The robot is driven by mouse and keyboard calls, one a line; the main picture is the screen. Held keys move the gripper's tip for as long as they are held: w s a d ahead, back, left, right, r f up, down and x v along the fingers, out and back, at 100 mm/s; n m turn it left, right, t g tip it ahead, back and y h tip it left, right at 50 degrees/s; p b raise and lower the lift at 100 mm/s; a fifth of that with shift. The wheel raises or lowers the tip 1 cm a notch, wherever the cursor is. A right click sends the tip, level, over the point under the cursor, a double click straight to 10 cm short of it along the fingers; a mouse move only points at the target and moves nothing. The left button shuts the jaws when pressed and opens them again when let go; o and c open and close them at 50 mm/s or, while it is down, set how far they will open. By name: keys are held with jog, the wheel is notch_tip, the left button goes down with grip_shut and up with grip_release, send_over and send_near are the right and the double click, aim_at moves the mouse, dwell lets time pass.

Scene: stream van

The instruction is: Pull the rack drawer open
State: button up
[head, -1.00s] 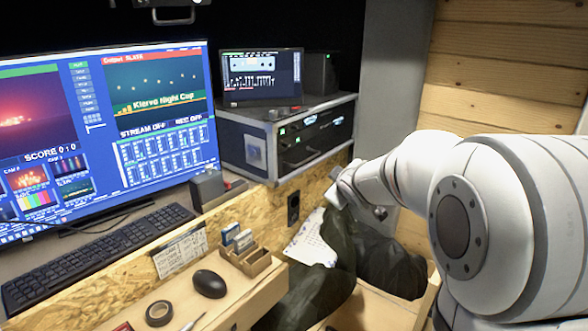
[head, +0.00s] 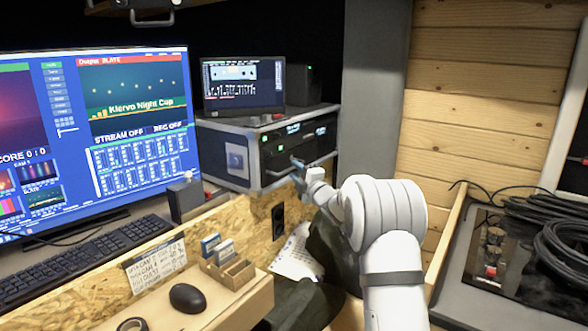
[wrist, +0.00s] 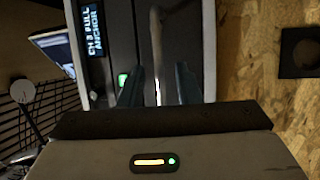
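The rack (head: 236,158), a dark case with pale metal edges, stands on the desk right of the big monitor. Its front has green lights and small displays. My gripper (head: 298,168) is at the lower part of this front and hides some of it. In the wrist view my gripper (wrist: 158,88) is open, with one bluish finger on each side of a pale bar handle (wrist: 156,45) on the dark drawer front (wrist: 126,45). A gap shows between the handle and each finger. The drawer looks shut, though my gripper partly covers it in the head view.
A small monitor (head: 243,85) stands on top of the rack. The large monitor (head: 140,120) and keyboard (head: 85,262) are at left. A wooden ledge holds a card box (head: 232,268) and a mouse (head: 187,298). Coiled cables (head: 560,240) lie at right.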

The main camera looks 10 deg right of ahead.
jog(key=shift+x, duration=1.45)
jog(key=shift+s, duration=0.1)
jog(key=shift+c, duration=0.2)
grip_shut()
